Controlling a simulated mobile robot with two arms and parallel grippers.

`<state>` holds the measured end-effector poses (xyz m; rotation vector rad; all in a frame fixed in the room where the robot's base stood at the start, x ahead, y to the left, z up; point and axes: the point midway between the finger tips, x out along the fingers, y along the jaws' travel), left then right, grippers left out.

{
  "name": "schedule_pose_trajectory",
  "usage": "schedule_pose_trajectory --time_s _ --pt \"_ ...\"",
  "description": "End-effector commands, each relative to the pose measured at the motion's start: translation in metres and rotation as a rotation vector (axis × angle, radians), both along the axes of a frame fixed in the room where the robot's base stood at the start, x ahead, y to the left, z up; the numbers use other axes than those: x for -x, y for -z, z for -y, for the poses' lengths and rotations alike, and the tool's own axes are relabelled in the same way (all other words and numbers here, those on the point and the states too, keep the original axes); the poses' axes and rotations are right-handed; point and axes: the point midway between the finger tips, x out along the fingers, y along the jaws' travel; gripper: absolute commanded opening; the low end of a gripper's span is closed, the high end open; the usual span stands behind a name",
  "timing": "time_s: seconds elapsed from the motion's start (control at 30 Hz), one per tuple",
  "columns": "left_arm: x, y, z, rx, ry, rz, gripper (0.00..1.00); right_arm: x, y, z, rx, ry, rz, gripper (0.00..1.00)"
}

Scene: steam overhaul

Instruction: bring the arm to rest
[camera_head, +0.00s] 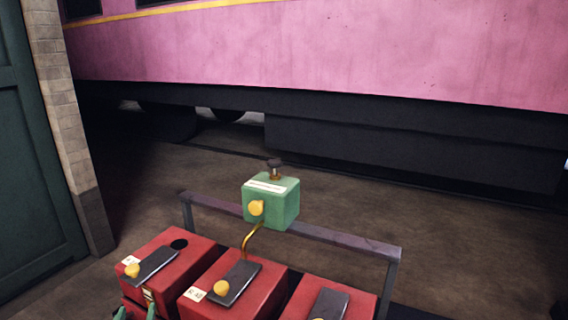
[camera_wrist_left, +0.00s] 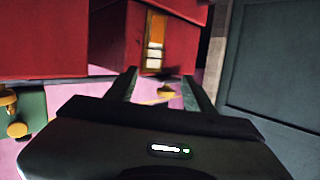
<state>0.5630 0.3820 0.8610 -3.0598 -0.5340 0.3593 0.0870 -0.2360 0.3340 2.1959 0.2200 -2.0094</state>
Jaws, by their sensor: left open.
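My left gripper (camera_head: 136,313) shows only as two greenish fingertips at the bottom left edge of the head view, just in front of the left red box (camera_head: 170,255). In the left wrist view my left gripper (camera_wrist_left: 163,90) is open, with nothing seen between its fingers. A red box (camera_wrist_left: 178,40) with a yellow-framed window (camera_wrist_left: 155,42) stands just beyond the fingertips. I cannot tell whether a finger touches it. Most of the left arm is hidden below the head view. My right gripper is in neither view.
Two more red boxes, middle (camera_head: 235,285) and right (camera_head: 300,300), stand alongside, with dark plates on top. A green box (camera_head: 285,205) with a yellow knob stands behind, by a grey rail (camera_head: 340,240). A green door (camera_head: 30,160) is left; a pink carriage (camera_head: 330,50) fills the back.

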Motion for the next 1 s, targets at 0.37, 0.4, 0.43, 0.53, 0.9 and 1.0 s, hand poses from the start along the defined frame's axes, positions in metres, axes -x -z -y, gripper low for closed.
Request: schedule_pose_trajectory --time_s 0.37,0.4,0.43,0.53,0.9,1.0 --pt "0.167 0.092 0.121 0.078 0.242 -0.678 0.53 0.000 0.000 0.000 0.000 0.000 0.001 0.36" --pt "0.180 0.095 0.128 0.082 0.259 -0.719 0.53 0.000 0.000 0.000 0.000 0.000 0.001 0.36" --pt "0.189 0.096 0.133 0.085 0.271 -0.746 0.53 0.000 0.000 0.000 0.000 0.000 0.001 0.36" --pt "0.218 0.100 0.146 0.093 0.312 -0.833 0.53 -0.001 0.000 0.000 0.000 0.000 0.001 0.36" --pt "0.287 0.120 0.177 0.109 0.416 -1.055 0.53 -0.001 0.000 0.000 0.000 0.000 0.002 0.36" --pt "0.282 0.143 0.178 0.111 0.416 -1.063 0.53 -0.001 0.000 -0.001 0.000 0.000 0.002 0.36"
